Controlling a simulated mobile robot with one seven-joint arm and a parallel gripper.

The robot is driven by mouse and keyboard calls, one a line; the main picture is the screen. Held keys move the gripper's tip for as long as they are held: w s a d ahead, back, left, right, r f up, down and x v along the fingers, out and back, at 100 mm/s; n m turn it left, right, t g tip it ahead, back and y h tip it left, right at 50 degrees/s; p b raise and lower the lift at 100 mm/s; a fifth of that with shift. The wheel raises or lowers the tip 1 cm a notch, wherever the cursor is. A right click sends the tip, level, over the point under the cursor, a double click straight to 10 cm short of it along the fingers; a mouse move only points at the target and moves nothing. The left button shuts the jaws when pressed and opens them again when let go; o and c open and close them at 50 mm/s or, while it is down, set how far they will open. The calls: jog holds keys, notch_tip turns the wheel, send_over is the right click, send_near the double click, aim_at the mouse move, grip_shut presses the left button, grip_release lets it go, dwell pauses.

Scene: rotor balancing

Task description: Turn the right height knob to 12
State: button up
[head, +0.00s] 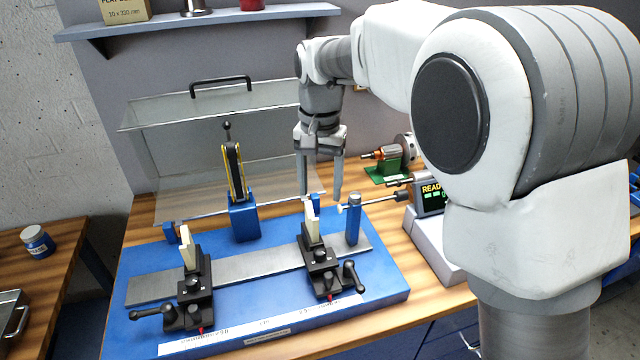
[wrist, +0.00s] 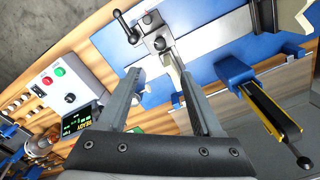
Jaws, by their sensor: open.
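The right support (head: 318,268) stands on the grey rail of the blue base, with a cream upright pad (head: 311,225). It bears a small black knob (head: 321,256) and a black lever handle at its right. The same support (wrist: 155,35) shows at the top of the wrist view, with its black knob (wrist: 159,44). No number on the knob is readable. My gripper (head: 321,195) points down behind and above the cream pad. Its fingers are apart and empty, also in the wrist view (wrist: 163,80). It appears clear of the knob.
A similar left support (head: 190,290) stands on the rail. A blue stand with a yellow-edged lever (head: 238,185) rises behind. A blue post (head: 353,222) and a READY display box (head: 432,195) are to the right. A clear guard (head: 225,130) is at the back.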

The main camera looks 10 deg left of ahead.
aim_at(320, 250)
notch_tip(320, 250, down, 17)
jog(key=n+p, duration=0.3)
jog(key=n, duration=0.8)
jog(key=shift+f, duration=0.15)
jog(key=shift+c, duration=0.2)
grip_shut()
